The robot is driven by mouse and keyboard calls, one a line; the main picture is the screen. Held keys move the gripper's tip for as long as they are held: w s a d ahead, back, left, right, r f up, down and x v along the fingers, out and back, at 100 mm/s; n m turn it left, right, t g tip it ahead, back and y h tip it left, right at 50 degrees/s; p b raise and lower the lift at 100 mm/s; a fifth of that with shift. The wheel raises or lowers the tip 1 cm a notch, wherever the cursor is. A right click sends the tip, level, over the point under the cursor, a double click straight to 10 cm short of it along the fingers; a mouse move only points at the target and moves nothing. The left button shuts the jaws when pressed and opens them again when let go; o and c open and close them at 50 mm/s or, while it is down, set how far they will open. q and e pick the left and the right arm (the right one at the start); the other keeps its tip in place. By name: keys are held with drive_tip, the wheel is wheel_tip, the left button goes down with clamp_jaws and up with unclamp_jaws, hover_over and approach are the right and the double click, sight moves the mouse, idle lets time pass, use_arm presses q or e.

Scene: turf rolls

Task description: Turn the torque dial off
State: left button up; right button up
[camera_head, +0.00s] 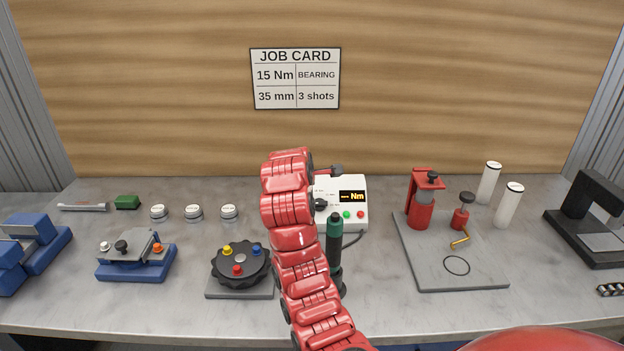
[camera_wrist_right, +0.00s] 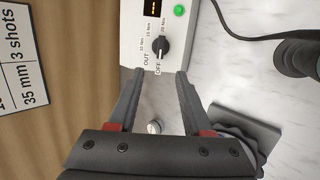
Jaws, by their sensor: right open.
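The white torque controller box (camera_head: 355,190) stands at the back middle of the bench, with a lit display, a green and a red button, and a black torque dial (camera_head: 320,204) partly behind my right arm. In the right wrist view, the dial (camera_wrist_right: 163,48) is surrounded by Nm labels and OFF. Its pointer appears to face the OFF label. My right gripper (camera_wrist_right: 159,74) is open and empty, its fingertips just short of the dial and apart from it. In the head view my right arm hides most of that gripper. My left gripper is not in view.
A green-and-black driver (camera_head: 334,245) stands just right of my right arm. A round black fixture (camera_head: 240,265) with coloured knobs lies left of it. A grey plate (camera_head: 440,270) with red tools is at right. A job card (camera_head: 295,78) hangs on the wall.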

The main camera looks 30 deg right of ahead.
drive_tip(key=shift+s+a+r+p, duration=0.2)
drive_tip(key=shift+s+r+p, duration=0.1)
drive_tip(key=shift+p, duration=0.45)
drive_tip(key=shift+w+f, duration=0.1)
